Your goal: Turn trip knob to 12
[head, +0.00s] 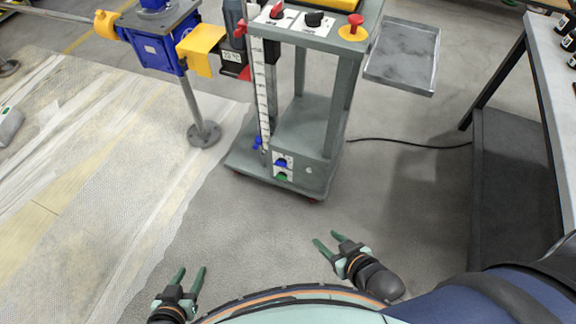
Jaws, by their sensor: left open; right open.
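A grey wheeled cart stands at the top middle of the head view. Its top panel carries a red knob (277,11) and a black knob (314,19), each on a white label plate. The labels are too small to read, so I cannot tell which is the trip knob or its setting. A blue knob (282,162) and a green knob (282,177) sit low on the cart's front. My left gripper (191,274) is open and empty at the bottom left, over the floor. My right gripper (326,240) is open and empty, below the cart in the picture. Both are well apart from the knobs.
A red mushroom button (354,22) sits at the panel's right corner. A grey side tray (402,57) juts out right of the cart. A blue jack (155,42) stands to its left. A workbench (552,75) is at right. The floor before the cart is clear.

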